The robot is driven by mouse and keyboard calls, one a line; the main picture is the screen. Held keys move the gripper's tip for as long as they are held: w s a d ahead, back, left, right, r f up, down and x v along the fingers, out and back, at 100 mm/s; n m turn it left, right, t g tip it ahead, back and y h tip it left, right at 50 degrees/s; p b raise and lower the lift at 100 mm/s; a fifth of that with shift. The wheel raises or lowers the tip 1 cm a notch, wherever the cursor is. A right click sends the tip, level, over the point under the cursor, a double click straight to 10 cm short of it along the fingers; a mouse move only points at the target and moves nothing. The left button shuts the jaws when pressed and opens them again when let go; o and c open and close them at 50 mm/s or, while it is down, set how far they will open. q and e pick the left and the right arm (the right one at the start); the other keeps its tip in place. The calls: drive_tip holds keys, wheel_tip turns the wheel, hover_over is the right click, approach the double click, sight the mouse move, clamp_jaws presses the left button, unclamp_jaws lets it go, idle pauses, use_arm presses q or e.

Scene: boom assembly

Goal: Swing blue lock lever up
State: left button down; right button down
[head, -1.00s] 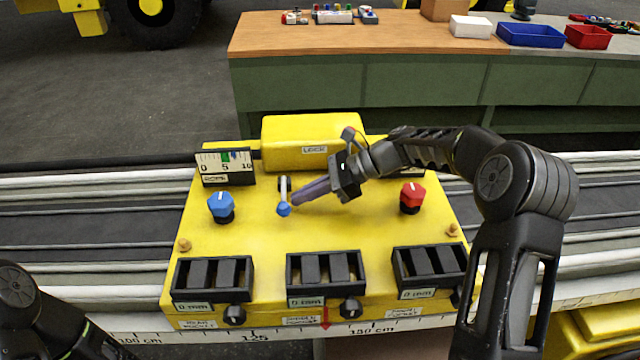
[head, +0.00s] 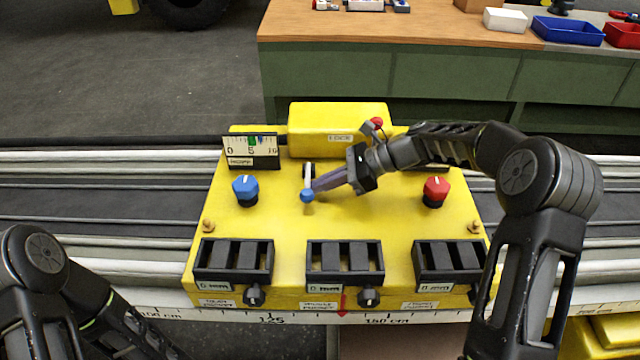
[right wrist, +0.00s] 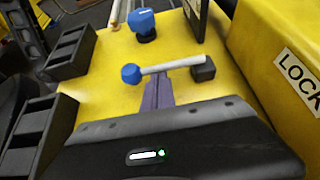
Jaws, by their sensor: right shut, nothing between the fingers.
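The lock lever is a pale rod with a blue ball end (head: 307,196) on the yellow panel (head: 340,218), in front of the yellow box labelled LOCK (head: 338,118). In the head view the ball end points toward the panel's front. My right gripper (head: 316,189) is shut and empty, its tips close beside the lever near the ball. In the right wrist view the blue ball (right wrist: 131,73) and the rod run from a dark pivot block across just beyond the fingertips (right wrist: 158,80); I cannot tell whether they touch. My left gripper is out of view.
A blue knob (head: 246,190) and a red knob (head: 435,191) flank the lever. A scale gauge (head: 251,151) stands at the panel's back left. Several black slotted pockets (head: 233,262) line the front. A wooden-topped bench (head: 400,28) stands behind.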

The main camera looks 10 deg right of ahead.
drive_tip(key=shift+r, duration=0.3)
drive_tip(key=shift+w+r+p, duration=0.1)
drive_tip(key=shift+r+p, duration=0.85)
drive_tip(key=shift+p, duration=0.25)
drive_tip(key=shift+w+r+p, duration=0.4)
drive_tip(key=shift+r+p, duration=0.35)
drive_tip(key=shift+d, duration=0.1)
drive_tip(key=shift+d+r, duration=0.25)
drive_tip(key=shift+d, duration=0.2)
drive_tip(key=b+v, duration=0.1)
drive_tip(key=v, duration=0.6)
drive_tip(key=shift+b, duration=0.35)
